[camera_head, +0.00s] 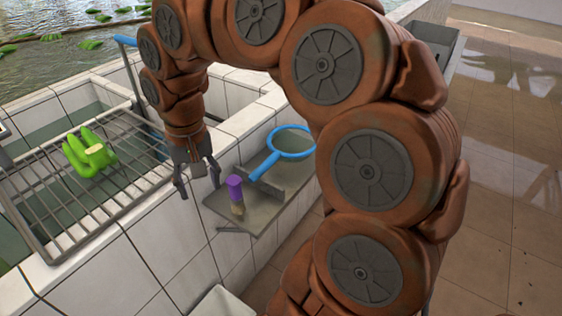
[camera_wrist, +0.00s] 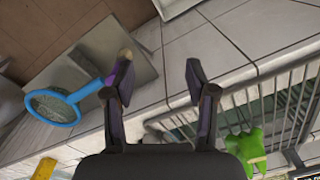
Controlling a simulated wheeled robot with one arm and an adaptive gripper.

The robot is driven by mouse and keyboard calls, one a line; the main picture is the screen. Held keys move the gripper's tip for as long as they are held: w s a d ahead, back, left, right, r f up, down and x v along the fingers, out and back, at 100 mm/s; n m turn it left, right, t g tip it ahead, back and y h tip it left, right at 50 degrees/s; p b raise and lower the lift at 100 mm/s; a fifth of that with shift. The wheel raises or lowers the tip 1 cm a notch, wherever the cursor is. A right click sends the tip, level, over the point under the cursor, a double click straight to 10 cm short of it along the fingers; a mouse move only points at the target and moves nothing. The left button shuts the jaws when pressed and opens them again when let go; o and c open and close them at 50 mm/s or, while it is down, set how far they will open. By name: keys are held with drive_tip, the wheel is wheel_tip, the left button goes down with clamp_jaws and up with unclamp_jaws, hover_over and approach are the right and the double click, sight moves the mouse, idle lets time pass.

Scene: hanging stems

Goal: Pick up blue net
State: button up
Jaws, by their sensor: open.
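The blue net (camera_head: 289,143) has a round hoop with mesh and a short straight handle. It lies on a grey metal shelf (camera_head: 228,216) fixed to the tiled wall, its handle pointing toward the lower left. The net also shows at the left of the wrist view (camera_wrist: 55,106), its handle running toward my left finger. My gripper (camera_head: 199,183) hangs to the left of the shelf, pointing down, open and empty. In the wrist view my gripper (camera_wrist: 158,82) has its fingers apart, with tiles between them, and is not touching the net's hoop.
A metal rack (camera_head: 118,195) holding a green glove-like object (camera_head: 86,155) lies over a tiled basin at left. A grey bin (camera_head: 433,40) is at the upper right. Floor is open at right.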

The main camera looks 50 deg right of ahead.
drive_tip(key=w+d+f+m+b, duration=0.2)
drive_tip(key=w+d+m, duration=0.1)
drive_tip(key=w+d, duration=0.25)
drive_tip(key=m+b, duration=0.4)
drive_tip(key=m, duration=0.5)
hover_over(272, 156)
drive_tip(key=a, duration=0.1)
wheel_tip(272, 156, down, 8)
drive_tip(key=shift+f, duration=0.15)
drive_tip(key=shift+s+d+f, duration=0.15)
drive_tip(key=shift+f, duration=0.05)
drive_tip(key=shift+d+f, duration=0.1)
drive_tip(key=shift+f, duration=0.25)
drive_tip(key=shift+d+f+p, duration=0.15)
drive_tip(key=shift+f+p, duration=0.6)
drive_tip(key=shift+f, duration=2.7)
clamp_jaws()
